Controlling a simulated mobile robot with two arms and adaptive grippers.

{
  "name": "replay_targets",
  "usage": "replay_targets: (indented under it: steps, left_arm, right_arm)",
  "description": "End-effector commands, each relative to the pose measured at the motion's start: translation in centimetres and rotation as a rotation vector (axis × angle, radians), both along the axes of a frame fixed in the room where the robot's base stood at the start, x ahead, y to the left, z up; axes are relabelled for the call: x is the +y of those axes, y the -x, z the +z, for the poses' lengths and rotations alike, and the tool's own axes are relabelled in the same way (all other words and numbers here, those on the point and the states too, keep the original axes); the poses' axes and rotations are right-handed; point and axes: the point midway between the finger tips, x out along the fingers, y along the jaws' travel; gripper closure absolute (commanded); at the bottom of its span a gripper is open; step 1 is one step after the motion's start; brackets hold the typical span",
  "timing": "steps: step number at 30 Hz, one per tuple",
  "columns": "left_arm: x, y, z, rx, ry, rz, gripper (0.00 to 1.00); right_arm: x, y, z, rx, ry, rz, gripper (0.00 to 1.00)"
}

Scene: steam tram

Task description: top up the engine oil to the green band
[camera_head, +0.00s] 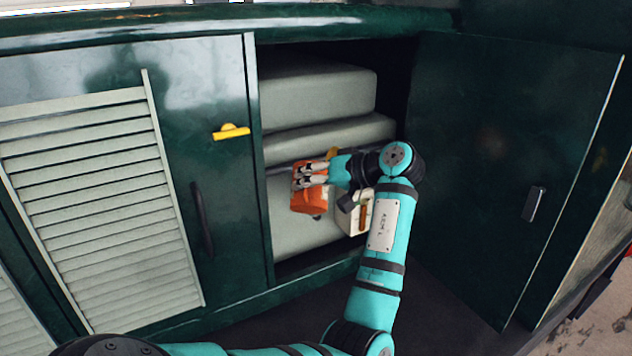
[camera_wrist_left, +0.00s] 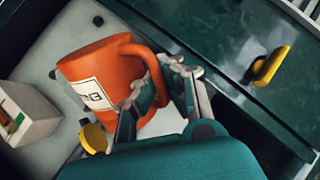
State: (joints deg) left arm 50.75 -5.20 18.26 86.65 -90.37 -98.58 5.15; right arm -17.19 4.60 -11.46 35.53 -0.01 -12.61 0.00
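An orange jug (camera_head: 308,200) with a white label is in front of the pale engine casing inside the open cabinet; it also shows in the left wrist view (camera_wrist_left: 92,70). My left gripper (camera_head: 311,176) is at the jug's handle, with its fingers (camera_wrist_left: 160,92) on either side, and appears shut on it. A cream box (camera_head: 350,220) stands just right of the jug, with an upright orange-filled gauge (camera_head: 363,216) on it. In the left wrist view the box (camera_wrist_left: 32,108) shows small green and orange marks. The oil level against the green band is too small to read. My right gripper is not in view.
The dark green cabinet door (camera_head: 500,150) stands open on the right. A louvred panel (camera_head: 85,170) and a yellow latch (camera_head: 231,132) are on the left. A yellow round part (camera_wrist_left: 94,138) is near the jug. The cabinet frame edges the opening closely.

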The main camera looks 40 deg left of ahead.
Motion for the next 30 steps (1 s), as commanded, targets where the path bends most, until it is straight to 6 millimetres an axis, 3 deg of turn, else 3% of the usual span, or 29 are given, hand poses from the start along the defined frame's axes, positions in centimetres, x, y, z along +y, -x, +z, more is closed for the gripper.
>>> replay_targets:
  steps: [16, 30]
  left_arm:
    - [-0.2, 0.3, -0.9, -0.036, -0.03, 0.002, 1.0]
    - [-0.2, 0.3, -0.8, -0.041, -0.034, 0.002, 1.0]
  right_arm:
    - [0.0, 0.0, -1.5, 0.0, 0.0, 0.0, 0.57]
    - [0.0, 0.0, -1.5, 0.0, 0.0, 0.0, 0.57]
